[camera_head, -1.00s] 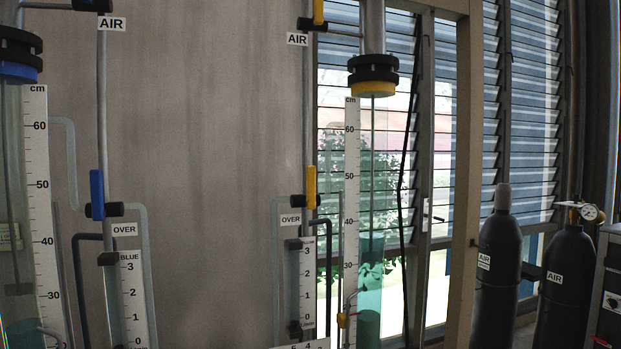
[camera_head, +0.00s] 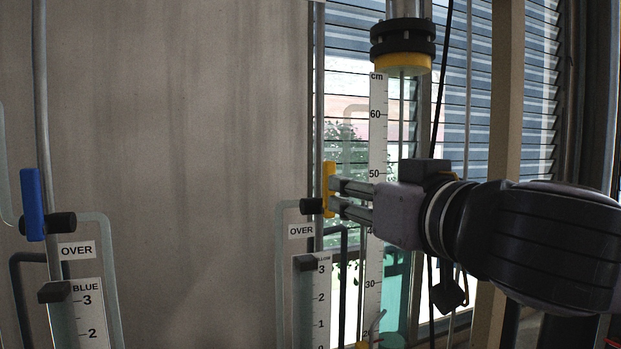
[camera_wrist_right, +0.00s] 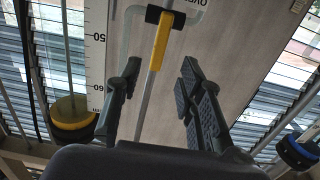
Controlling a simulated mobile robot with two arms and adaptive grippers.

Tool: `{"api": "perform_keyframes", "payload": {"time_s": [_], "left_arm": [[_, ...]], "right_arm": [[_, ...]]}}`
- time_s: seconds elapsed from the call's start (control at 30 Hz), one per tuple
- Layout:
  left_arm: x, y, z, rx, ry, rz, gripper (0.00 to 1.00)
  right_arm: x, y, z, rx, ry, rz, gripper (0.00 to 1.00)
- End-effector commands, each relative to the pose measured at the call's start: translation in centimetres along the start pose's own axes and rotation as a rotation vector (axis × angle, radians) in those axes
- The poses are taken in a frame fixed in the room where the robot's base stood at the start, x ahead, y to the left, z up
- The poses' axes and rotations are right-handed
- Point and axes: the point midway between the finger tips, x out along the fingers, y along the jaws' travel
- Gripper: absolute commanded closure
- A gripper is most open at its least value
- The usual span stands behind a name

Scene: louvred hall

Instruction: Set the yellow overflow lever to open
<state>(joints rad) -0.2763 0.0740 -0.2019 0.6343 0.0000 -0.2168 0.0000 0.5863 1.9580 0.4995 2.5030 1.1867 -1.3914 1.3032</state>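The yellow overflow lever (camera_head: 327,186) stands upright, in line with its vertical pipe, on a black valve body above the OVER label (camera_head: 301,231). My right gripper (camera_head: 335,197) reaches in from the right with its fingertips at the lever. In the right wrist view, the fingers (camera_wrist_right: 160,70) are spread apart, and the end of the yellow lever (camera_wrist_right: 159,42) shows between the tips with gaps on both sides. The fingers do not visibly grip it. My left gripper is not in view.
A blue lever (camera_head: 32,205) with its own OVER label stands on a pipe at the left. Behind my right gripper is a clear column with a centimetre scale (camera_head: 377,130) and a black-and-yellow collar (camera_head: 403,46). The wall between the two pipes is bare.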

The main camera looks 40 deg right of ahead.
Motion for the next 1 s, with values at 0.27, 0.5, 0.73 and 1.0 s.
{"api": "perform_keyframes", "payload": {"time_s": [0.27,0.5,0.73,1.0], "left_arm": [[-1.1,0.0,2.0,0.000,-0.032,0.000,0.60],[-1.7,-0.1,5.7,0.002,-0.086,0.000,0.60],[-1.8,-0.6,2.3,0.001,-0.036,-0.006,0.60],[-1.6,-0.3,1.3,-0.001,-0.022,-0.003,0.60]], "right_arm": [[1.6,-0.1,-0.5,0.003,0.004,0.001,0.65],[5.0,0.0,-0.3,0.002,0.003,0.003,0.65],[8.2,0.0,-0.4,0.001,0.004,0.004,0.65],[9.2,0.0,-0.3,0.002,0.007,0.002,0.65]]}}
